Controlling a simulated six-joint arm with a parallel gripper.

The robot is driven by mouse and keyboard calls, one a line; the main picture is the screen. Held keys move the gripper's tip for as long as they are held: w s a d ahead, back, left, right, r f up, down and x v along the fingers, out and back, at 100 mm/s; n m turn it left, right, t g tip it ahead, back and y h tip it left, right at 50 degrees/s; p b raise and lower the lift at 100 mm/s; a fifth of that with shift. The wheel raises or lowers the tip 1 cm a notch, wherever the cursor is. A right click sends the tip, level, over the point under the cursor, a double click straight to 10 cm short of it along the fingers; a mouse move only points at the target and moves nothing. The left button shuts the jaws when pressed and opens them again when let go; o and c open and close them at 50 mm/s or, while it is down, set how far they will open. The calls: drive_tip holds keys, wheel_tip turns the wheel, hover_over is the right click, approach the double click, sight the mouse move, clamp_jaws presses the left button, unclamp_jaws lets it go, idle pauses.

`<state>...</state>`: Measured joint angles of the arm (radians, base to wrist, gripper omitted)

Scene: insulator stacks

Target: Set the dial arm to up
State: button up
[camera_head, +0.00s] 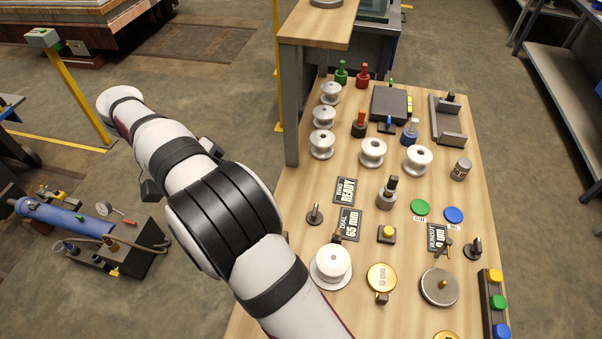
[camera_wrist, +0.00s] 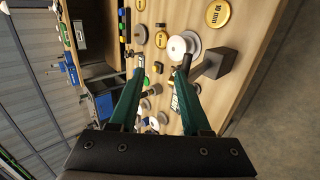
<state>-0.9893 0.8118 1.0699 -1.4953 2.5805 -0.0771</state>
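In the head view, a card reading DIAL 55 mm (camera_head: 351,224) lies on the wooden bench. To its left is a small dark lever with a round base (camera_head: 315,214), and a small dark fitting (camera_head: 337,237) stands just below it. I cannot tell for certain which is the dial arm or which way it points. My gripper is outside the head view. In the wrist view my gripper (camera_wrist: 160,72) is open, with two green fingers apart and nothing held. A dark square-ended block with a stem (camera_wrist: 220,63) shows beside the right fingertip; contact is unclear.
A white insulator on a round plate (camera_head: 331,265) sits beside a gold 15 mm disc (camera_head: 381,276). Another dark knob (camera_head: 473,247) stands at the bench's right. White spools (camera_head: 323,144), cards and a button strip (camera_head: 494,303) crowd the bench (camera_head: 290,213). A shelf post (camera_head: 290,110) rises at the left edge.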

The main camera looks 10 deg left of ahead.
drive_tip(key=w+d+r, duration=0.2)
drive_tip(key=d+r, duration=0.3)
drive_tip(key=d, duration=0.4)
drive_tip(key=shift+w+r, duration=0.25)
drive_tip(key=shift+r, duration=0.15)
drive_tip(key=s+r+y, duration=0.4)
drive_tip(key=r+y, duration=0.1)
drive_tip(key=y, duration=0.4)
wheel_tip(320, 180, down, 16)
drive_tip(key=d, duration=0.1)
drive_tip(key=shift+w+d+r, duration=0.15)
drive_tip(key=shift+d+r, duration=0.05)
drive_tip(key=shift+r, duration=0.05)
clamp_jaws()
drive_tip(key=c, duration=0.7)
unclamp_jaws()
drive_tip(key=shift+h, duration=0.3)
